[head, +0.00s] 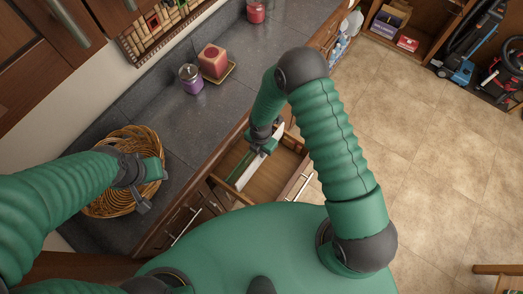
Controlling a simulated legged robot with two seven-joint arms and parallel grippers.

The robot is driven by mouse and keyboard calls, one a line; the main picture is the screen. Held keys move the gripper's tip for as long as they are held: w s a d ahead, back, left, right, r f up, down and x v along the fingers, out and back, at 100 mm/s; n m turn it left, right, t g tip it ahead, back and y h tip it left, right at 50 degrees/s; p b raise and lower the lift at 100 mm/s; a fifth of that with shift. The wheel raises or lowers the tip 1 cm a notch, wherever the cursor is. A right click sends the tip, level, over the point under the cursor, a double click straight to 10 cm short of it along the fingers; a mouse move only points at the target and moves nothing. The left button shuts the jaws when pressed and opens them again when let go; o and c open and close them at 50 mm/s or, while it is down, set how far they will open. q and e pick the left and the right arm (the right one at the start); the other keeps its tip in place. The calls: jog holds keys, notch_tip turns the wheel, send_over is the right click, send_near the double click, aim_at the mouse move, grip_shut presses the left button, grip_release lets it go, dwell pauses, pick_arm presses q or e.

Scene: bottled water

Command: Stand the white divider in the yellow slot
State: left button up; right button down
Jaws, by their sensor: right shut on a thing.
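The white divider (247,172) is a long thin strip in the open drawer (268,187). It slants from upper right to lower left along the drawer's left part. My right gripper (263,145) is shut on the divider near its upper end. The gripper hides part of the strip, and I cannot tell whether the divider touches the drawer floor. A green strip shows beside the divider. I cannot make out a yellow slot. My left gripper (154,187) is over the wicker basket (104,205) on the counter, with its fingers apart and nothing between them.
A dark counter (165,125) runs behind the drawer. A purple jar (191,79), a red candle (213,62) on a yellow dish and another red candle (256,11) stand on it. The drawer's right part is bare. Tiled floor (430,150) lies open at right.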

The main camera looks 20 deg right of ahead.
jog(key=shift+s+d, duration=0.1)
jog(key=shift+d, duration=0.35)
jog(key=shift+a+f+b, duration=0.15)
jog(key=shift+f+b, duration=0.2)
jog(key=shift+f, duration=0.15)
jog(key=shift+f+b, duration=0.4)
jog(key=shift+f, duration=0.15)
notch_tip(320, 180, down, 7)
jog(key=b, duration=0.6)
jog(key=shift+f, duration=0.2)
dwell(1.8)
jog(key=c, duration=1.5)
grip_release()
notch_tip(320, 180, up, 17)
jog(key=shift+f+b, duration=0.1)
jog(key=shift+b, duration=0.3)
